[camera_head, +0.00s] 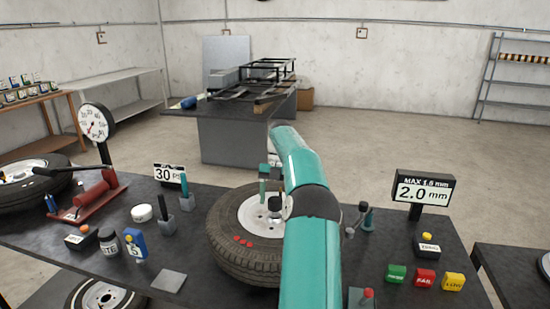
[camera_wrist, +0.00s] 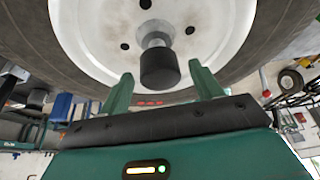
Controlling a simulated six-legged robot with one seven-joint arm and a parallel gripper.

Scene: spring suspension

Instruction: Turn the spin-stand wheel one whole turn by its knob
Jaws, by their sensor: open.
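The spin-stand wheel (camera_head: 228,248) lies over the middle of the dark table, a black tyre around a white rim. Its black knob (camera_head: 274,203) stands up from the rim, and red marks (camera_head: 243,242) show on the tyre's near side. In the wrist view the knob (camera_wrist: 159,68) hangs on a pale stem from the white rim (camera_wrist: 90,40). My gripper (camera_wrist: 158,88) is open, with one green finger on each side of the knob's free end. Gaps show between knob and fingers. In the head view my teal arm hides the wheel's right part.
A "MAX 1.5 mm" display reading 2.0 mm (camera_head: 424,190) stands right, behind green, red and yellow buttons (camera_head: 425,278). A "30" sign (camera_head: 168,174), a gauge (camera_head: 96,122), a red pump (camera_head: 92,197) and small containers (camera_head: 109,242) crowd the left.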

